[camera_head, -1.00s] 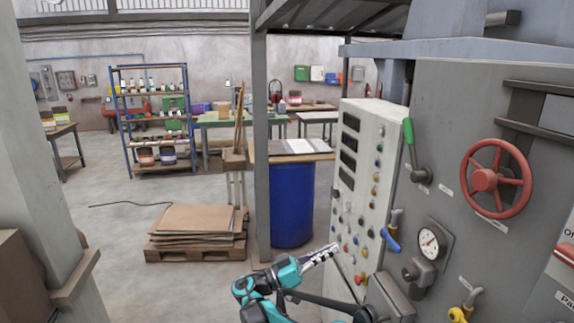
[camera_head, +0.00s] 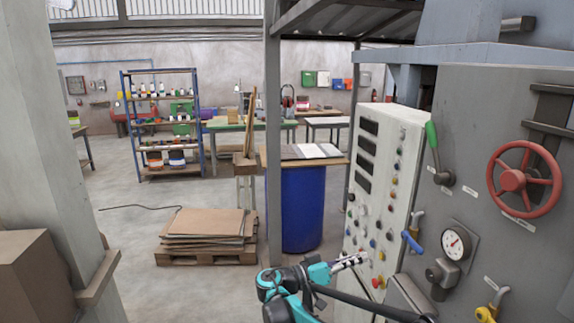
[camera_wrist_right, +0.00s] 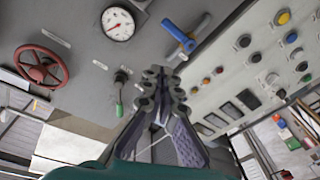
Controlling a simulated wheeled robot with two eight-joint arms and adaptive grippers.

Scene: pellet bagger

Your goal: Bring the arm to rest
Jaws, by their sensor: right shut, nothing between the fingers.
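My right arm comes in at the bottom of the head view, with teal and black links. Its gripper (camera_head: 352,260) is at the low front of the control panel (camera_head: 376,180), small in the picture. In the right wrist view the gripper (camera_wrist_right: 163,75) is shut with its fingertips together and nothing between them. Behind the fingers there the grey machine face shows with a gauge (camera_wrist_right: 118,24), a blue-handled valve (camera_wrist_right: 180,36) and a red handwheel (camera_wrist_right: 40,66). I cannot tell from the pictures whether the gripper touches the panel. My left gripper is not in view.
The panel and the machine wall with its red handwheel (camera_head: 524,180), green-handled lever (camera_head: 433,150) and yellow valve (camera_head: 490,310) fill the right side. A blue drum (camera_head: 302,208) and a pallet of cardboard (camera_head: 205,228) stand beyond. A pillar (camera_head: 60,150) and a box (camera_head: 35,275) are at left.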

